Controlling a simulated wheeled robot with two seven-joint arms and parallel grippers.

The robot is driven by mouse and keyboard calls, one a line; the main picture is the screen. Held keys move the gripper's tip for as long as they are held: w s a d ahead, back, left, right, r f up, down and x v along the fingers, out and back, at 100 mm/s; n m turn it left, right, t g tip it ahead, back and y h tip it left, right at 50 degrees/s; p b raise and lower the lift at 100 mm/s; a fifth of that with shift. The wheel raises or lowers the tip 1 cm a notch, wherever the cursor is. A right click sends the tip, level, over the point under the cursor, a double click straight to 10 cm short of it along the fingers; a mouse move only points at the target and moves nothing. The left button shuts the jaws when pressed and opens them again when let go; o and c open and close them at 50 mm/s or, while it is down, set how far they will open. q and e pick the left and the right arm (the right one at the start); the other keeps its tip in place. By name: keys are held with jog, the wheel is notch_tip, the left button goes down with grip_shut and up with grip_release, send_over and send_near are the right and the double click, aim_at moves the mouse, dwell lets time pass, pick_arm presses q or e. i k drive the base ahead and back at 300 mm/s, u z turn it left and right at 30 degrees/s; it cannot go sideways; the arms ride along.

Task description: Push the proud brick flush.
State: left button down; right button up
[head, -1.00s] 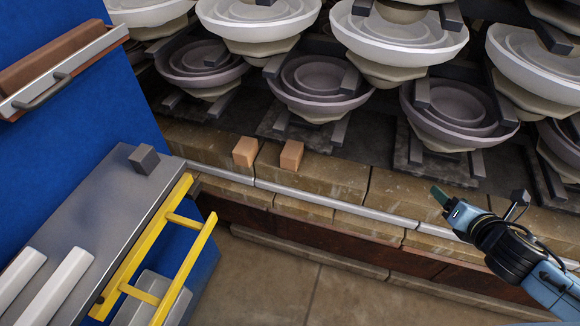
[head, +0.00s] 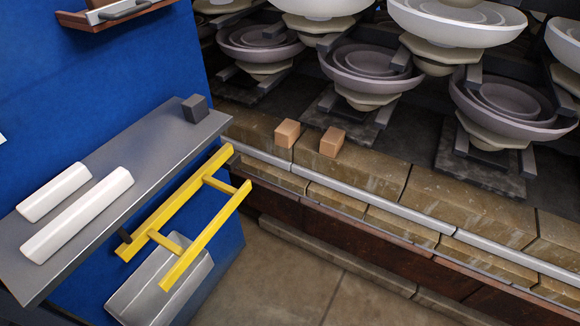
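Two small orange-brown bricks stand side by side on the stone ledge (head: 380,171), below the insulator stacks. The left brick (head: 287,133) and the right brick (head: 332,142) are apart, with a narrow gap between them. I cannot tell for sure which brick is the proud one. Larger tan stone blocks form the ledge, with a grey metal strip (head: 350,196) along its front. Neither of my grippers shows in the head view.
A grey shelf (head: 120,165) on a blue cabinet (head: 100,80) holds two white bars (head: 85,210) and a dark cube (head: 195,108). A yellow rack (head: 185,215) and grey bin (head: 150,290) hang at its side. Stacked insulator bowls (head: 370,65) stand behind. The floor (head: 290,270) is clear.

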aim_at(288, 133)
jog(key=z, duration=1.3)
jog(key=i, duration=0.75)
jog(key=u, duration=0.7)
jog(key=i, duration=0.5)
jog(key=u, duration=0.55)
